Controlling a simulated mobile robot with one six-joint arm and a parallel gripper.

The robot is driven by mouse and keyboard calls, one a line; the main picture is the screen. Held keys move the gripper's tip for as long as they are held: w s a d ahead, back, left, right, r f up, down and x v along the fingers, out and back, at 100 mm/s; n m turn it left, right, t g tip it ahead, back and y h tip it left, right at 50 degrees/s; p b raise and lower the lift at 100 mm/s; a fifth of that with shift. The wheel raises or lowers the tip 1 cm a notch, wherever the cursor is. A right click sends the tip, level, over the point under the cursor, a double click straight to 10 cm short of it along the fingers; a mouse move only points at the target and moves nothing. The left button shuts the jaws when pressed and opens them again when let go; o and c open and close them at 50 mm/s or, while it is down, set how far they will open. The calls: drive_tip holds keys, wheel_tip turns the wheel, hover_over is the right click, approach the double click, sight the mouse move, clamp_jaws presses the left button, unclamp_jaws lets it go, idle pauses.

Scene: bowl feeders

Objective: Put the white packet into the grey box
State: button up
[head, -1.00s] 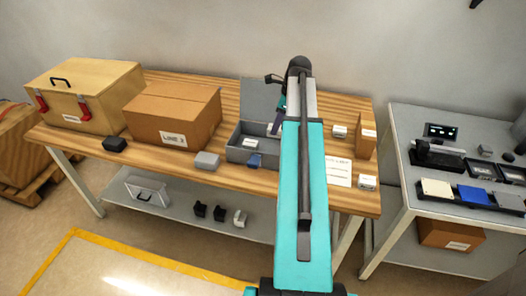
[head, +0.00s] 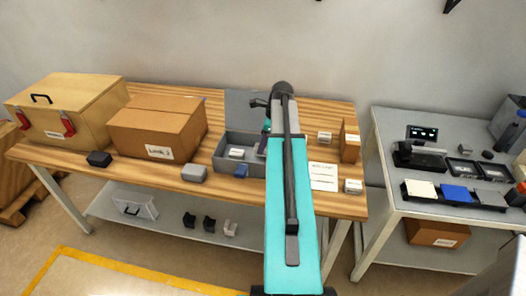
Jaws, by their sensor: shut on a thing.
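The grey box (head: 221,163) stands open on the wooden table, with its lid raised at the back. A small white-labelled piece (head: 236,153) lies inside it. My gripper (head: 262,148) is over the right part of the grey box, close to its inside. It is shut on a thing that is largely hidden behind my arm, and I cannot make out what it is. Small white boxes stand to the right of my arm, one at the back (head: 324,137) and one near the front edge (head: 353,186). I cannot tell which white thing is the packet.
A cardboard box (head: 157,130) and a wooden case (head: 62,113) fill the left. A brown box (head: 350,142) and a paper sheet (head: 323,177) are at right.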

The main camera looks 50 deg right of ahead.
drive_tip(key=shift+f, duration=0.45)
drive_tip(key=shift+f+p, duration=0.55)
drive_tip(key=shift+f, duration=1.35)
drive_tip(key=shift+f, duration=0.15)
drive_tip(key=o, duration=1.1)
drive_tip(key=shift+r, duration=0.25)
drive_tip(key=shift+b+v, duration=1.55)
drive_tip(key=shift+v, duration=4.35)
drive_tip(key=shift+r, duration=0.1)
